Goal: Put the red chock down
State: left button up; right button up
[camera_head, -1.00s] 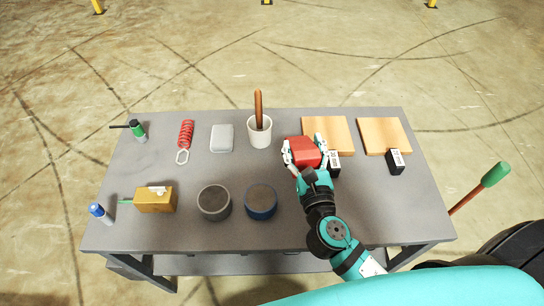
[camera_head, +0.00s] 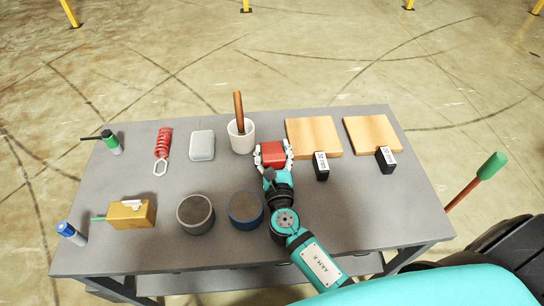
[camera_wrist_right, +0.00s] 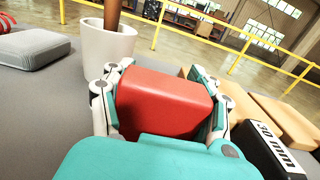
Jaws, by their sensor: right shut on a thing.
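The red chock (camera_head: 273,153) is between the fingers of my right gripper (camera_head: 273,149), which is shut on it. In the right wrist view the chock (camera_wrist_right: 165,102) fills the middle, with a finger of the gripper (camera_wrist_right: 160,95) against each side. The chock is over the grey table (camera_head: 320,210), right of the white cup and left of the nearer wooden board. I cannot tell whether its underside touches the table. My left gripper is not in view.
The white cup (camera_head: 242,138) holds a brown handle (camera_head: 239,108). Two wooden boards (camera_head: 313,138) (camera_head: 372,134) lie right, with black blocks (camera_head: 321,167) (camera_head: 386,160) at their front edges. A blue round tin (camera_head: 246,208) stands close left of my arm. The right front tabletop is clear.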

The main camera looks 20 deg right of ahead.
jog(key=shift+f, duration=0.15)
jog(key=shift+f, duration=0.15)
jog(key=o, duration=1.3)
jog(key=shift+o, duration=0.2)
